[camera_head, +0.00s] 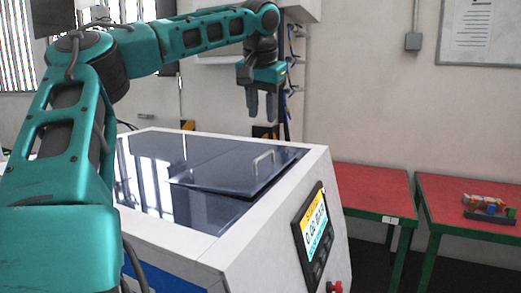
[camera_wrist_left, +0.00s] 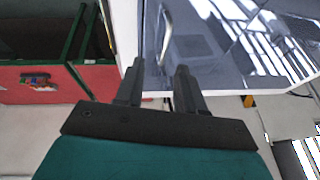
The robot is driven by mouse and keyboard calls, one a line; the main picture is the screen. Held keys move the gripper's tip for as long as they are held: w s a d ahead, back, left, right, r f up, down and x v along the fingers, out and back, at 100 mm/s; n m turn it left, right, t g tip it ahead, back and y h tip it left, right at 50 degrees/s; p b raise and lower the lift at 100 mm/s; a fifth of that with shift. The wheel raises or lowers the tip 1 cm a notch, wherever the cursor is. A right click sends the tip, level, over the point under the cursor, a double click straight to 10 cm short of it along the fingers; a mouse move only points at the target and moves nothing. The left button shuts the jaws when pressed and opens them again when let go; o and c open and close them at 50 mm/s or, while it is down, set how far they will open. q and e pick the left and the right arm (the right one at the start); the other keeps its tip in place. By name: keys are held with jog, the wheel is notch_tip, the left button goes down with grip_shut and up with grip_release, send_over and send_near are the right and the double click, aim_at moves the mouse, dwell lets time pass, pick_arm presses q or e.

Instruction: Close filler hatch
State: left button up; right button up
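The filler hatch (camera_head: 225,170) is a dark glossy panel on top of the white generator housing (camera_head: 180,240). It lies almost flat, with a dark edge along its near side; I cannot tell whether it is fully seated. In the left wrist view the hatch (camera_wrist_left: 200,42) and handle (camera_wrist_left: 166,42) show beyond the fingers. My left gripper (camera_head: 262,118) hangs above and behind the hatch, fingers pointing down, apart and empty. It also shows in the left wrist view (camera_wrist_left: 157,80). My right gripper is not in view.
A control panel with a lit display (camera_head: 313,235) is on the housing's sloped front. Two red tables (camera_head: 370,190) stand at the right, one with small coloured parts (camera_head: 488,208). Cables (camera_head: 291,75) hang on the wall behind my left gripper. The air above the hatch is clear.

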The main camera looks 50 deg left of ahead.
pick_arm(q)
jog(key=a, duration=0.2)
send_near(260, 157)
jog(key=x, duration=0.8)
jog(key=shift+w+a+r, duration=0.2)
jog(key=shift+w+a, duration=0.05)
grip_shut()
dwell(0.4)
